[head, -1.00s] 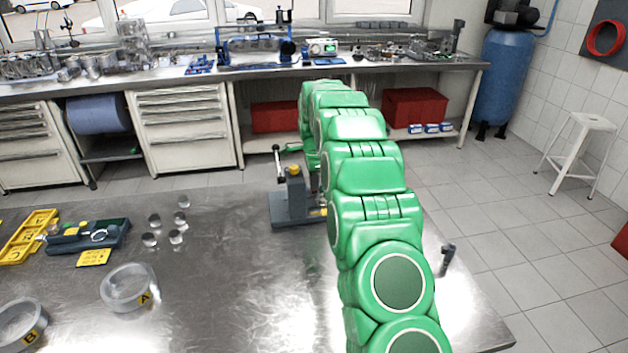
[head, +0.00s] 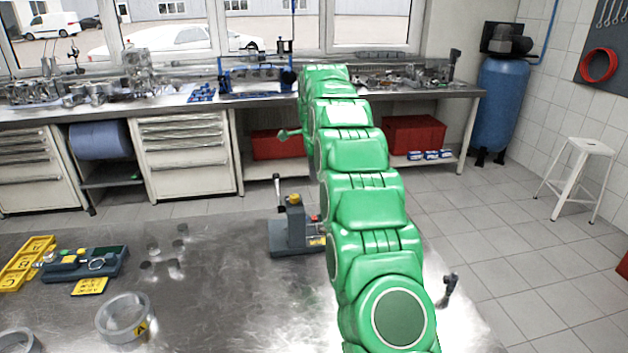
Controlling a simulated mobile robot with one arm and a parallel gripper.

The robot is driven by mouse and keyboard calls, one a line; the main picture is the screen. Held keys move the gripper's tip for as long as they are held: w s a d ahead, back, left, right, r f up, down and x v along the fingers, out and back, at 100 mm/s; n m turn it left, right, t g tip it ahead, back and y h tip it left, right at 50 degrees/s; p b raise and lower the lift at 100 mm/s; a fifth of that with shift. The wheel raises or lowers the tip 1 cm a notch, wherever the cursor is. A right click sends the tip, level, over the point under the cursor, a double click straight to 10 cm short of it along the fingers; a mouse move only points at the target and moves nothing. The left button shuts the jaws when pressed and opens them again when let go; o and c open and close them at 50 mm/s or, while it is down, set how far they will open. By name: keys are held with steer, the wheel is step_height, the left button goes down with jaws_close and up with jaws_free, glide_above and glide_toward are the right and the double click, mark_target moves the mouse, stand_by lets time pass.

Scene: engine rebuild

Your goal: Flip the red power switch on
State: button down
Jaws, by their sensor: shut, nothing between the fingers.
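No red power switch can be made out in the head view. My green arm crosses the middle of the picture and reaches toward the back workbench (head: 190,107). It covers part of that bench top, including where a small unit with a green display stood in the earlier frame. My gripper's fingers cannot be made out; the far end of the arm hides them. A small green piece sticks out left of the arm, and I cannot tell whether it belongs to the gripper.
A lever press (head: 293,230) stands on the near metal table (head: 215,300), close to my arm. A blue tank (head: 502,105) and white stool (head: 577,180) stand at right.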

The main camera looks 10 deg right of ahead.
steer(key=n, duration=1.8)
glide_toward(314, 216)
steer(key=shift+g, duration=0.4)
steer(key=f, duration=0.4)
steer(key=w+f, duration=0.1)
steer(key=f, duration=0.1)
steer(key=shift+f, duration=0.45)
